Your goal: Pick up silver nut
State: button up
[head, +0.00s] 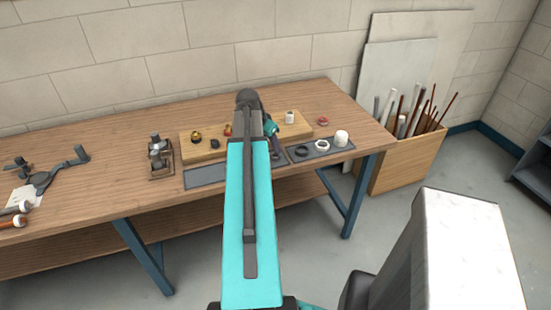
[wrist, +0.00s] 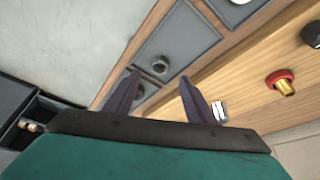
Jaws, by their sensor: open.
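In the wrist view, my gripper (wrist: 158,76) is open, with its two dark fingers apart and nothing between them held. A small grey nut-like piece (wrist: 159,64) lies on a grey tray (wrist: 180,35), in line with the gap between the fingertips. It looks dull grey, and I take it for the silver nut, though the shade makes this unsure. A small silvery banded piece (wrist: 219,112) shows just right of the right finger, partly hidden by it. In the head view my arm hides the nut and most of the gripper.
A wooden board (head: 258,139) with brass fittings (head: 196,137) stands on the workbench (head: 100,140). A black ring (head: 302,152), white ring (head: 321,146) and white cylinder (head: 341,138) sit on the tray's right part. A red-topped brass fitting (wrist: 281,81) is near my gripper.

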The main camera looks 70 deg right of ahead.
jog(key=shift+x, duration=0.85)
jog(key=shift+f, duration=0.1)
jog(key=shift+p+x, duration=1.1)
jog(key=shift+x, duration=0.25)
jog(key=shift+p+x, duration=0.3)
jog(key=shift+x, duration=0.85)
jog(key=shift+s+d, duration=0.1)
jog(key=c, duration=1.2)
jog(key=shift+o, duration=0.2)
jog(key=shift+r, duration=0.25)
